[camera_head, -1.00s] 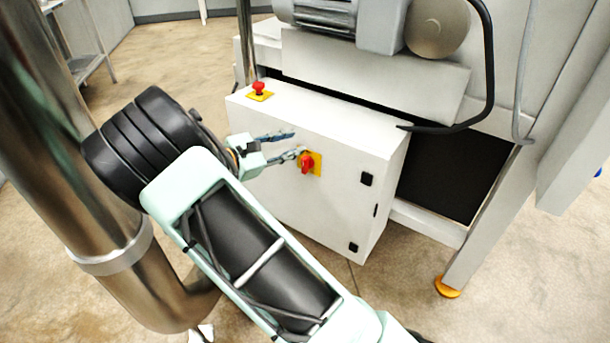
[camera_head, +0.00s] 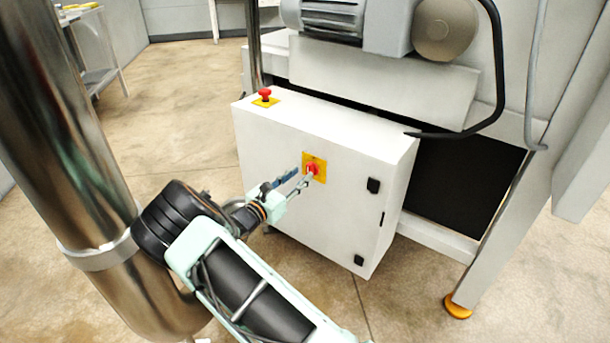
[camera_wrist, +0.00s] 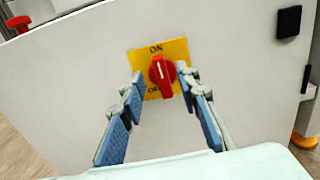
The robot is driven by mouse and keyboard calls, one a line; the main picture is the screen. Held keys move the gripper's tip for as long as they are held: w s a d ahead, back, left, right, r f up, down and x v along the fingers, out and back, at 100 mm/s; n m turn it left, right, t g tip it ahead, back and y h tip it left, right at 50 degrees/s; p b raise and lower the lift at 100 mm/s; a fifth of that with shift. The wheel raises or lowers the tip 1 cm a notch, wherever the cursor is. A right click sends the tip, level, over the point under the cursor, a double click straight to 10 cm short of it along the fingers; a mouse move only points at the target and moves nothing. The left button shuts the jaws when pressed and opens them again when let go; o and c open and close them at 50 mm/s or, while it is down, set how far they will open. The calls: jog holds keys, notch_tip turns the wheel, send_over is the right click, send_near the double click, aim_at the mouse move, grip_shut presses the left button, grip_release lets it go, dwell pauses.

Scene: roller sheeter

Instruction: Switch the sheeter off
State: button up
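The sheeter's red rotary switch (camera_head: 312,169) sits on a yellow plate (camera_head: 321,160) on the front of a white control box (camera_head: 340,200). In the wrist view the red knob (camera_wrist: 162,76) has a white mark pointing up, close to the word ON; lettering at the lower left is partly hidden by a finger. My gripper (camera_head: 298,179) is in front of the plate, coming from the lower left. In the wrist view my gripper (camera_wrist: 163,84) is open, its blue-padded fingers on either side of the knob with gaps visible. Contact is not visible.
A red mushroom button (camera_head: 265,95) on a yellow base stands on top of the box; it also shows in the wrist view (camera_wrist: 19,24). Black latches (camera_head: 373,185) line the box's right side. A motor (camera_head: 330,18) and black cable (camera_head: 495,90) are above.

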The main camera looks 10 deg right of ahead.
aim_at(307, 169)
jog(key=shift+x, duration=1.6)
grip_shut()
